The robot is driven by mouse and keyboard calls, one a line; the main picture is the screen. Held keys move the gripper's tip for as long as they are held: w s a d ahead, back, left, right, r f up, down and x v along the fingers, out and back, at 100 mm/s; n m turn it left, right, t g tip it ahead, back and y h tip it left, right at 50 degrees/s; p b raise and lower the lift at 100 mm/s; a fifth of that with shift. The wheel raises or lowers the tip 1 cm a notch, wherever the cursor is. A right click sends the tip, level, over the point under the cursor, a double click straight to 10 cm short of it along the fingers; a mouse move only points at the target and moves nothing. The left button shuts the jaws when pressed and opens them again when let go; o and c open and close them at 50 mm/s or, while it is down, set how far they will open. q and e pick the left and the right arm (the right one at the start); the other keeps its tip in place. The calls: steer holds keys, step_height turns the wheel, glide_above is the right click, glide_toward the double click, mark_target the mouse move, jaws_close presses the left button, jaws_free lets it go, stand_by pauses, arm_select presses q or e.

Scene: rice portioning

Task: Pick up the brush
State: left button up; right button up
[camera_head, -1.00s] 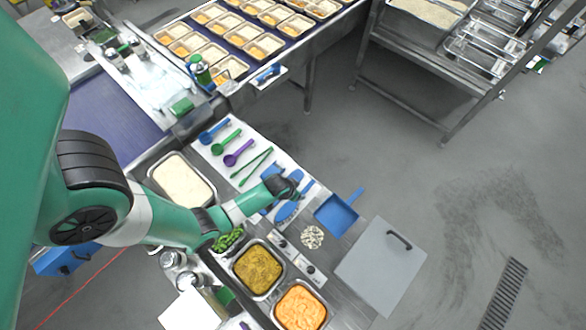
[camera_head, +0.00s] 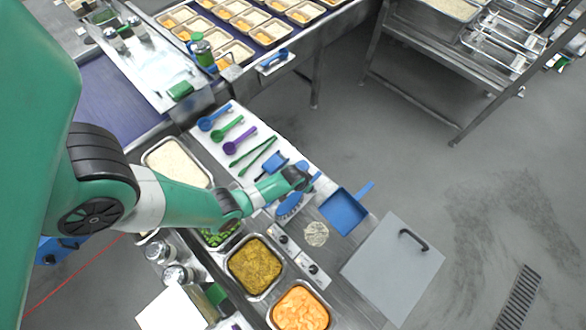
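The blue brush (camera_head: 290,207) lies on the metal worktop in the middle of the head view, its bristle head toward the lower left and its handle toward the upper right. My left gripper (camera_head: 303,180) is low over the brush's handle end, with its dark fingers beside or around the handle. The fingers are small and partly hidden, so I cannot tell whether they touch it or are shut. My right gripper is not in view.
A blue dustpan (camera_head: 345,211) and scattered grains (camera_head: 316,234) lie right of the brush. A small blue scoop (camera_head: 274,163) and green tongs (camera_head: 253,157) lie behind it. Food pans (camera_head: 254,265) stand in front. A grey lid (camera_head: 385,278) is at the right.

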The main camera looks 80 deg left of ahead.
arm_select(q)
jaws_close()
stand_by(0.3)
steer(key=shift+r, duration=0.1)
steer(key=shift+r+p, duration=0.25)
steer(key=shift+p, duration=0.05)
step_height(320, 180, up, 3)
steer(key=shift+p, duration=0.8)
steer(key=s+d+r+p, duration=0.3)
steer(key=s+r+p, duration=0.2)
steer(key=r+p, duration=0.25)
steer(key=p, duration=0.2)
glide_toward(298, 194)
steer(key=s+d+r, duration=0.3)
steer(key=s, duration=0.1)
steer(key=shift+a+r, duration=0.1)
steer(key=shift+r, duration=0.05)
